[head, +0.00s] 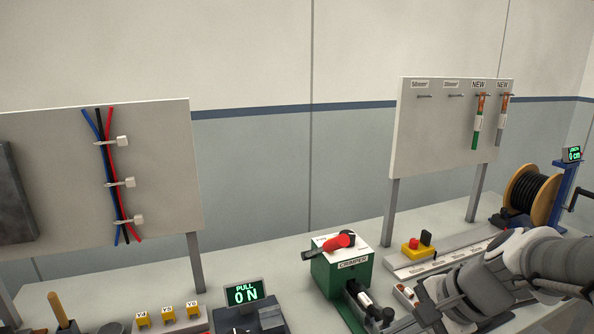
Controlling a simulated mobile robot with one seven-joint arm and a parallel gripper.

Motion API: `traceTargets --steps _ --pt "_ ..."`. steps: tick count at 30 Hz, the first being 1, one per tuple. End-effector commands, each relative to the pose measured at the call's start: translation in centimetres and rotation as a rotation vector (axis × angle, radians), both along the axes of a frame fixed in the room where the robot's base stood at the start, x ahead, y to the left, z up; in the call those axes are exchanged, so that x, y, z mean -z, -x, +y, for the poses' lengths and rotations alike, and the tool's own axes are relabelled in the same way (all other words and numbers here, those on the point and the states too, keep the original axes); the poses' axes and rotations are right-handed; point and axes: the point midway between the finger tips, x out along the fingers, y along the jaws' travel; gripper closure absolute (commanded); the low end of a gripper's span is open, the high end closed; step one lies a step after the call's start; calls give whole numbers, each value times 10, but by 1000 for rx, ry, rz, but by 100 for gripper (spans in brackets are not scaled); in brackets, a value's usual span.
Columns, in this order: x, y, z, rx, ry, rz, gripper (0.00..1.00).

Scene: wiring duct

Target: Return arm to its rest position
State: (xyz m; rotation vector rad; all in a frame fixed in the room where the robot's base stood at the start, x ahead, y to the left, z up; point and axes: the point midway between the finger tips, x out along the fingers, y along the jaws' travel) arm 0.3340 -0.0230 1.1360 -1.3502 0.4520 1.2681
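My arm reaches in from the right edge of the head view, low over the bench. Its end, with my gripper (432,306), points left and down near the bottom of the picture, to the right of the green crimper (341,270). The fingers are too small and unclear to tell whether they are open or shut, or whether they hold anything.
A left board (160,200) carries blue, black and red wires (104,160) in white clips. A cable spool (533,195), yellow box (417,248) and PULL display (244,294) stand on the bench (250,245).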

Motion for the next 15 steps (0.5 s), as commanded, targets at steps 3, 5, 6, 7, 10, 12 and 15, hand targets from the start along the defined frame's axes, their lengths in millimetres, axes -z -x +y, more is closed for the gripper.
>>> traceTargets --steps 3,5,6,7,10,12,15 --pt "-16 25 18 -260 182 -98 100" --pt "-22 37 23 -388 280 -143 100" --pt "-26 45 26 -471 347 -176 100" --pt "-29 50 27 -531 398 -197 100" --pt "-38 66 28 -712 558 -265 100" --pt "-44 74 27 -814 658 -302 100" --pt "-50 82 26 -920 768 -340 100"
